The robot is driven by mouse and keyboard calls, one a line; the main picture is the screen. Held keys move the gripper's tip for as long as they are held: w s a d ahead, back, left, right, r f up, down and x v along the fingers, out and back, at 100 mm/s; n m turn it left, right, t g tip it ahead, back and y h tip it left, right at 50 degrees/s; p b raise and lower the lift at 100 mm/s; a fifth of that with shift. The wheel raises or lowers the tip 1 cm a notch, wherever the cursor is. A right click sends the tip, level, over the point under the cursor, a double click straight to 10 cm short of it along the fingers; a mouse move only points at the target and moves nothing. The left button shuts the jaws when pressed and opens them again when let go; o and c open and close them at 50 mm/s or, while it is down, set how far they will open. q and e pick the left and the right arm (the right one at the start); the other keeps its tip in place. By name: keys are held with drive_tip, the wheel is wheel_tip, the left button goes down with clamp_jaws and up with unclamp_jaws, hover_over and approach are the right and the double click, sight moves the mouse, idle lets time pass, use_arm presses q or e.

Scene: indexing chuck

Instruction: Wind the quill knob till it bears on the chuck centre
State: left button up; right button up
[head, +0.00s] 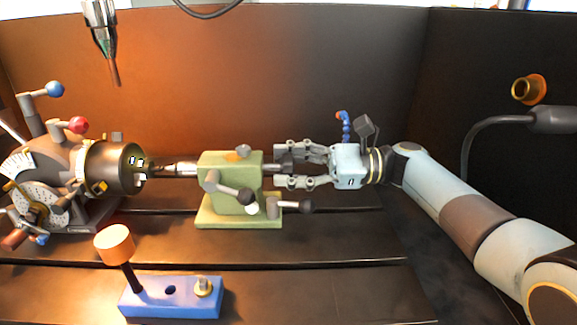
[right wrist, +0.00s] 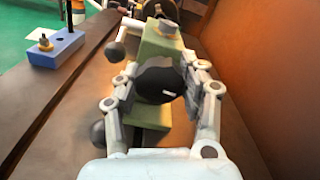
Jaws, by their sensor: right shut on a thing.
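The green tailstock (head: 230,208) stands on the bed in the middle of the head view. Its steel quill (head: 180,168) points left at the dark chuck (head: 113,168). The quill's thin tip comes close to the chuck jaws (head: 142,164); I cannot tell whether it touches the chuck centre. My right gripper (head: 280,168) comes from the right and is shut on the quill knob, behind the tailstock. In the right wrist view the black round knob (right wrist: 161,79) sits between both fingers of that gripper (right wrist: 165,85). My left gripper is not in view.
A blue block (head: 170,298) with an orange-headed mallet (head: 114,244) stands in front. A spindle (head: 100,30) hangs at upper left. A coolant nozzle (head: 346,126) rises behind my gripper.

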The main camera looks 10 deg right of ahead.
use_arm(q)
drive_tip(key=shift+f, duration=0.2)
use_arm(e)
drive_tip(key=n+b, duration=0.3)
drive_tip(key=shift+f+n, duration=0.2)
drive_tip(key=shift+n, duration=0.1)
drive_tip(key=n+b, duration=0.3)
drive_tip(key=n, duration=0.1)
drive_tip(key=shift+f+n+b, duration=0.1)
drive_tip(key=shift+n+b, duration=0.2)
drive_tip(key=n+b, duration=0.6)
drive_tip(key=n, duration=0.1)
drive_tip(key=shift+b, duration=0.35)
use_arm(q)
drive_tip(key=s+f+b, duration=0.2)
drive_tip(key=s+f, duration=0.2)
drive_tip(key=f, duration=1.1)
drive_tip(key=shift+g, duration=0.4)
use_arm(e)
drive_tip(key=shift+n, duration=1.2)
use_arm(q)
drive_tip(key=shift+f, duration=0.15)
use_arm(e)
drive_tip(key=shift+r, duration=0.2)
